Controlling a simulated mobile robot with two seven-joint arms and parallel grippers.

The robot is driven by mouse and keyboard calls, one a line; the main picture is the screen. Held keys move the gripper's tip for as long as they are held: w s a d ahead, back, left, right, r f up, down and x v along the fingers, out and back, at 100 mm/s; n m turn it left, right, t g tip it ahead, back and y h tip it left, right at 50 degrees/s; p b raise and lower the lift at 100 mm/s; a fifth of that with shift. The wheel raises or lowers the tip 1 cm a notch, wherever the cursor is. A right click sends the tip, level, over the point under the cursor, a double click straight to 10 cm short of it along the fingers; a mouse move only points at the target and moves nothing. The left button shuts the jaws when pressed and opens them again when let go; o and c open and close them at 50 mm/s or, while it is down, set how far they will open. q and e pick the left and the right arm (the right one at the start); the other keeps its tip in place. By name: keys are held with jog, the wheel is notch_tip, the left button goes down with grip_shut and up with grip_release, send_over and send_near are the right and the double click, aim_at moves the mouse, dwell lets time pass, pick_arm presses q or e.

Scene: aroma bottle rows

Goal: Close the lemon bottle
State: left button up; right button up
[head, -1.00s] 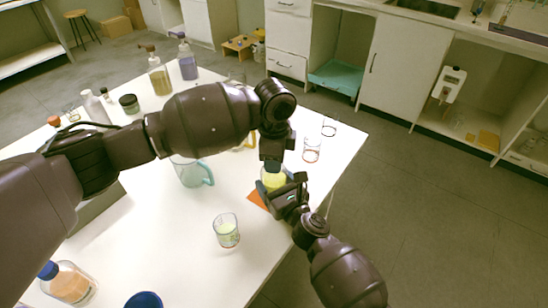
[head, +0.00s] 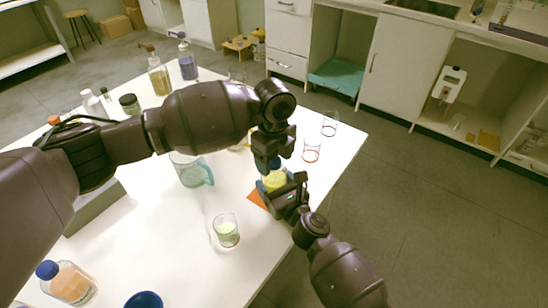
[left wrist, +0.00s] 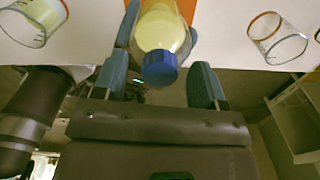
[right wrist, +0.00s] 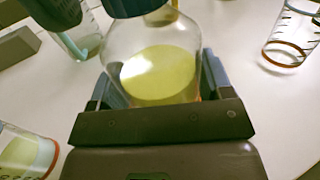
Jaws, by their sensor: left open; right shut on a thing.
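The lemon bottle (head: 275,181) is clear with yellow liquid and stands near the right side of the white table. I cannot tell how tightly the cap is seated. My left gripper (head: 268,152) is open just above the cap, with a finger on either side and gaps between. My right gripper (right wrist: 155,85) is shut on the bottle's body (right wrist: 158,75), holding it from the front right.
An orange sheet (head: 257,198) lies beside the bottle. A small beaker (head: 227,231) stands in front, a blue-handled jug (head: 190,170) to the left, and two glass beakers (head: 311,150) (head: 329,124) behind right. A blue-capped bottle (head: 68,283) stands front left. The table's right edge is close.

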pick_arm(q)
notch_tip(320, 180, up, 12)
dwell(0.6)
pick_arm(e)
jog(key=o, duration=1.7)
jog(key=shift+o, duration=0.2)
jog(key=shift+s+d, duration=0.35)
jog(key=shift+s, duration=0.2)
jog(key=p+v, duration=0.1)
jog(key=v, duration=0.7)
pick_arm(q)
jog(key=shift+s+r, duration=0.1)
jog(key=shift+r, duration=1.1)
pick_arm(e)
jog(key=shift+v, duration=0.75)
